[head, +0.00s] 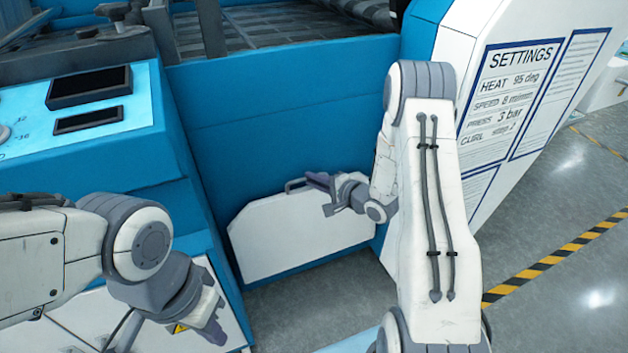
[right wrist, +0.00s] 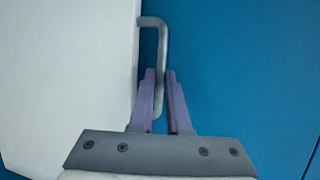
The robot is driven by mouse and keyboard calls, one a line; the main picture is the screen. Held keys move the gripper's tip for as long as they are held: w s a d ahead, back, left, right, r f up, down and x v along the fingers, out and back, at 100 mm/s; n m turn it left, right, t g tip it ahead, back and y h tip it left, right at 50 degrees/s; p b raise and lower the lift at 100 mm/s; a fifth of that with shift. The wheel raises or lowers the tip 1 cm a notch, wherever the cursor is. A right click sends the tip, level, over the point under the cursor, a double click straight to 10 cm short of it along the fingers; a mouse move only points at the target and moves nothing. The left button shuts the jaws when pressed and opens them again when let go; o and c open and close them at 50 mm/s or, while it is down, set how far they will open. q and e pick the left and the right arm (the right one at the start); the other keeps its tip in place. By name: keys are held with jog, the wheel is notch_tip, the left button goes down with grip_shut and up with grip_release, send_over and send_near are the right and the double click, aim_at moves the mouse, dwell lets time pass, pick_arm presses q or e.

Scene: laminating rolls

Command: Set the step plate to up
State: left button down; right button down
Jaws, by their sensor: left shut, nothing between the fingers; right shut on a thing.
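The step plate (head: 300,232) is a white panel with cut corners, low on the machine's blue front. It stands roughly upright against that front, with a grey bar handle (head: 293,184) on its top edge. My right gripper (head: 318,182) is shut on the handle. In the right wrist view the handle (right wrist: 161,45) runs between the two purple fingers (right wrist: 160,95), with the white plate (right wrist: 65,80) to the left. My left gripper (head: 213,333) is shut and empty, pointing down at the lower left, apart from the plate.
The blue machine front (head: 290,110) rises behind the plate. A control panel (head: 75,110) with dark displays is at the left. A white settings board (head: 530,90) is at the right. Grey floor with a yellow-black stripe (head: 555,258) lies open at the right.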

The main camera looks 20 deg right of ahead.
jog(key=shift+s, duration=0.1)
dwell(0.5)
jog(key=shift+s+f+p, duration=0.15)
jog(key=shift+s+p, duration=0.6)
jog(key=shift+s, duration=0.35)
jog(key=c, duration=0.9)
grip_release()
jog(key=shift+d, duration=0.1)
